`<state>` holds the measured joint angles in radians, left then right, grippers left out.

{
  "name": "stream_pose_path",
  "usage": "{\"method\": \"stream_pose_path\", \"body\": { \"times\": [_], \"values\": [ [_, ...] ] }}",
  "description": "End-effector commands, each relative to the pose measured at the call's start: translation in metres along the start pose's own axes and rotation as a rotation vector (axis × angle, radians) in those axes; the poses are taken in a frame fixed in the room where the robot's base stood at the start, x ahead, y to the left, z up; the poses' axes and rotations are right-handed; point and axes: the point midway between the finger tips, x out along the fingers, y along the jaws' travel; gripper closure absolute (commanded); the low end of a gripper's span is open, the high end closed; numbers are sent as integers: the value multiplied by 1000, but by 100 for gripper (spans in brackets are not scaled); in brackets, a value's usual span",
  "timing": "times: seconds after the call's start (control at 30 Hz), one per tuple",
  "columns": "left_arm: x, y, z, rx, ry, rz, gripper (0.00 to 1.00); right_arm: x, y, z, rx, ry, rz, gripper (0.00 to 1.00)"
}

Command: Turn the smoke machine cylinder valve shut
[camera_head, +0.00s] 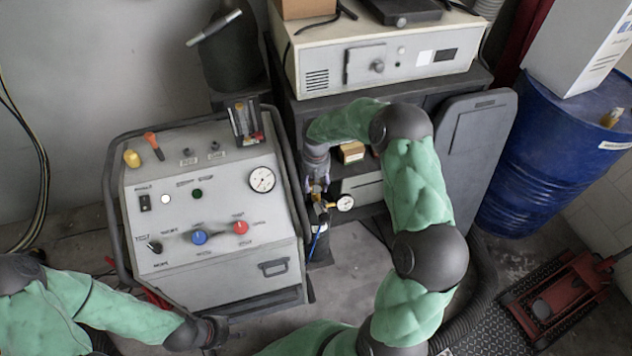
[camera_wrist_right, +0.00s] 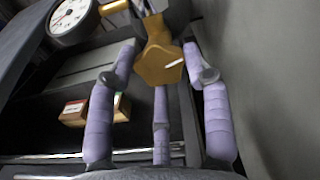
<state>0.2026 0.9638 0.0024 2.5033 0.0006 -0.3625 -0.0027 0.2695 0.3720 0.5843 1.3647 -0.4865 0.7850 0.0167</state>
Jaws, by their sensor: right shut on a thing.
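The smoke machine (camera_head: 210,262) is a grey console with a dial, knobs and a dark tube frame. Beside its right edge stands a small dark cylinder (camera_head: 321,247) with a round gauge (camera_head: 345,202). In the wrist view, the cylinder's valve handle (camera_wrist_right: 158,65) is a brass-coloured knob with a pale mark. My right gripper (camera_wrist_right: 160,75) has its lilac fingers closed around the handle. In the head view, the right gripper (camera_head: 318,185) is small above the cylinder, and the handle is hard to make out. My left gripper (camera_head: 216,331) is low in front of the machine; its fingers are unclear.
A dark cabinet (camera_head: 290,130) behind bears a white box unit (camera_head: 375,65). A small carton (camera_head: 351,152) sits on its shelf. A blue drum (camera_head: 545,150) and a red trolley jack (camera_head: 570,290) stand at right. Some floor in front is clear.

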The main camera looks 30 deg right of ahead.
Motion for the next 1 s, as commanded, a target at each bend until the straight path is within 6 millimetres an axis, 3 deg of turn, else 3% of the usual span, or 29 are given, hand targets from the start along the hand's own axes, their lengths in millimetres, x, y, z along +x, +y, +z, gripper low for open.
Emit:
{"method": "stream_pose_path", "body": {
  "times": [0.5, 1.0],
  "values": [
    [1, 0, 0, 0, 0, 0, 60, 0, 0, 0, 448, 0, 0, 83],
    [2, 0, 0, 0, 0, 0, 60, 1, 0, 0, 634, -1, 0, 83]
  ]
}}
